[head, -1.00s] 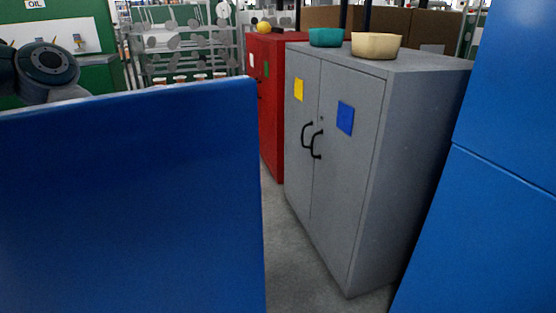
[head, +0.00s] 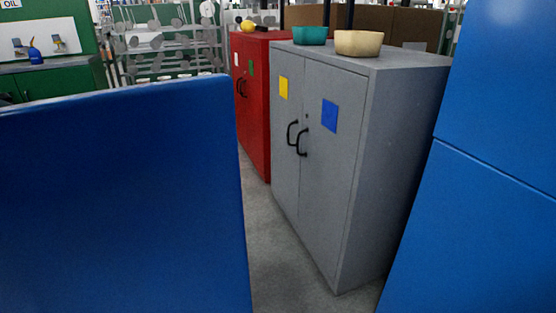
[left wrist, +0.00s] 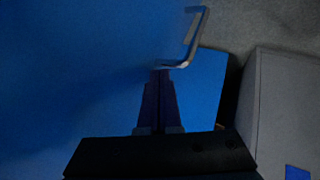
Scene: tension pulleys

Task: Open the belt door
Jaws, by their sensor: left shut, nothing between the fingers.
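A large blue panel (head: 120,200), which looks like the belt door, fills the lower left of the head view and stands out from the blue machine body (head: 490,215) at the right. A wide gap lies between them. In the left wrist view the blue surface (left wrist: 60,80) is dark and close, with a metal bar handle (left wrist: 193,45) at its upper right. My left gripper (left wrist: 161,72) points at the lower end of this handle, its fingers shut together and empty. Whether it touches the handle or panel I cannot tell. My right gripper is in neither view.
A grey cabinet (head: 325,185) with black handles stands in the gap, with a teal bowl (head: 310,36) and a beige bowl (head: 359,43) on top. A red cabinet (head: 255,130) stands behind it. Grey floor (head: 275,240) shows between panel and cabinet.

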